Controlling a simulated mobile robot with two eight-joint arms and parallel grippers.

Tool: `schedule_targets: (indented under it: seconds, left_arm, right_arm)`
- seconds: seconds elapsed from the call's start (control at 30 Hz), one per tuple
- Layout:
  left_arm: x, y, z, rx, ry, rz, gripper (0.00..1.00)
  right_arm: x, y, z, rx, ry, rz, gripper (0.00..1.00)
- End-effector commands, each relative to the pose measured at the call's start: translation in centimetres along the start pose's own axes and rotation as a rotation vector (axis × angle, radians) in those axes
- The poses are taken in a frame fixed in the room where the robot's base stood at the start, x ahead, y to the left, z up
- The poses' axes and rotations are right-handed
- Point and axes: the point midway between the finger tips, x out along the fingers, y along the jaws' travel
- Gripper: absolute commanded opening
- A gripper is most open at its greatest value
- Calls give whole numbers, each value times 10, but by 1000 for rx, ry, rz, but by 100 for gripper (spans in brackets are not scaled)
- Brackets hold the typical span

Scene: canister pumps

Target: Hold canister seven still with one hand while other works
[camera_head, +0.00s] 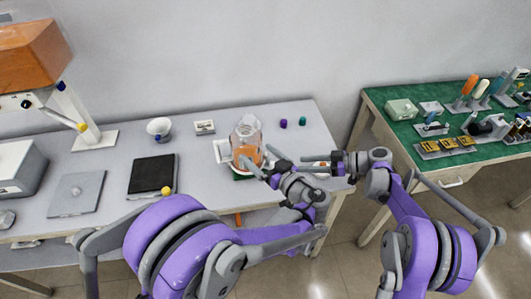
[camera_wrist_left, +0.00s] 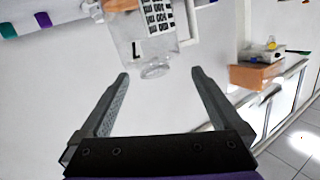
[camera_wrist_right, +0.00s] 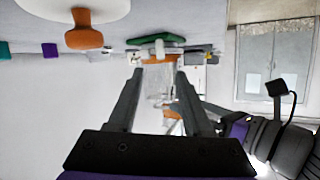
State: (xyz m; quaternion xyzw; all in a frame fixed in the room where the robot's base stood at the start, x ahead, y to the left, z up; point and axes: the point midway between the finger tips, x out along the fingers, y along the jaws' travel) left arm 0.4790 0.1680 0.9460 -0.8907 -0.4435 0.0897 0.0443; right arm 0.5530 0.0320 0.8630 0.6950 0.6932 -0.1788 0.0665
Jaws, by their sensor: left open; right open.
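A clear canister (camera_head: 247,132) with orange in its lower part stands upright on a dark green base near the table's front edge. It also shows in the left wrist view (camera_wrist_left: 145,45) with a black-and-white printed label, and in the right wrist view (camera_wrist_right: 157,82). No number seven is readable. My left gripper (camera_head: 263,161) is open close to the canister's front right; the canister is ahead of its fingertips in the left wrist view. My right gripper (camera_head: 308,165) is open to the right, pointing at the canister, apart from it.
An orange knob on a white disc (camera_wrist_right: 85,32) lies beside my right gripper. Purple (camera_head: 283,123) and teal (camera_head: 303,121) small pieces lie behind. A green-topped bench (camera_head: 400,128) is at right.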

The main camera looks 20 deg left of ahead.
Motion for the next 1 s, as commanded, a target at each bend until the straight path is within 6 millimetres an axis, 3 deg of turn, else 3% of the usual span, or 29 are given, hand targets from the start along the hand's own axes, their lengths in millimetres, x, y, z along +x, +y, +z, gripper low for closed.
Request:
schedule_targets:
  seconds: [0.2, 0.33, 0.8, 1.0]
  left_arm:
    - [-7, 12, -6, -145, 115, 15, 100]
    - [2, 13, -8, -161, 126, 16, 100]
    - [80, 13, -18, -158, 124, 15, 100]
    - [97, 13, -20, -158, 123, 17, 100]
  right_arm:
    - [0, 0, 0, 0, 0, 0, 50]
    - [0, 0, 0, 0, 0, 0, 50]
    - [0, 0, 0, 0, 0, 0, 50]
    - [0, 0, 0, 0, 0, 0, 50]
